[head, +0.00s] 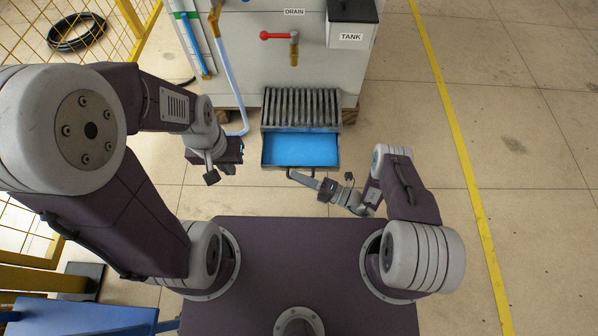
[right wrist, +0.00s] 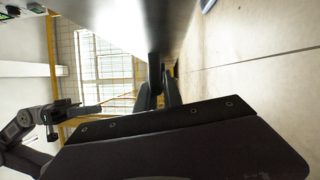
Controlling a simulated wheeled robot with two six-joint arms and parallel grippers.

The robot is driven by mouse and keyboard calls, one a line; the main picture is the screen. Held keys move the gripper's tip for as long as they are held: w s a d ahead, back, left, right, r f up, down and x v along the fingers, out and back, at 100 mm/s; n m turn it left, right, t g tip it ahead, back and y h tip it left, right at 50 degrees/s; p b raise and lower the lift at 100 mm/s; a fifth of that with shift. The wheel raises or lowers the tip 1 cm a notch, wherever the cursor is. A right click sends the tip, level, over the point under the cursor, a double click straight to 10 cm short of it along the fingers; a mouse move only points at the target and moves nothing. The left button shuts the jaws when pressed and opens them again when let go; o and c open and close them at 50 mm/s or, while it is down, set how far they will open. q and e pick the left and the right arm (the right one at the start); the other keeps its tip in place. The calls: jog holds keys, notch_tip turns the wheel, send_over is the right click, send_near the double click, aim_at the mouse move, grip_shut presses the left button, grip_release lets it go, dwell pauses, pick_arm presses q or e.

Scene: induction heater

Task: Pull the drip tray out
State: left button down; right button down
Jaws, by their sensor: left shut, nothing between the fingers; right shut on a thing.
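The drip tray (head: 322,167) is a grey metal box with bright blue liquid in its front part. It sits low at the foot of the white cabinet, with its front half showing in front of a slatted grey grate (head: 301,106). My right gripper (head: 296,176) is shut at the tray's front edge, on what appears to be its handle; the grip itself is too small to see clearly. In the right wrist view the dark fingers (right wrist: 158,85) close together beside a grey metal face. My left gripper (head: 238,152) is shut and empty, left of the tray and apart from it.
The white cabinet (head: 240,60) carries a red-handled drain valve (head: 278,36) and a box labelled TANK (head: 350,30). A pale blue hose (head: 228,80) runs down left of the tray. The floor to the right is clear up to a yellow line (head: 455,140).

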jog(key=shift+s, duration=0.2)
jog(key=c, duration=1.5)
grip_release()
jog(key=p+v, duration=0.2)
jog(key=v, duration=0.7)
jog(key=shift+d, duration=0.1)
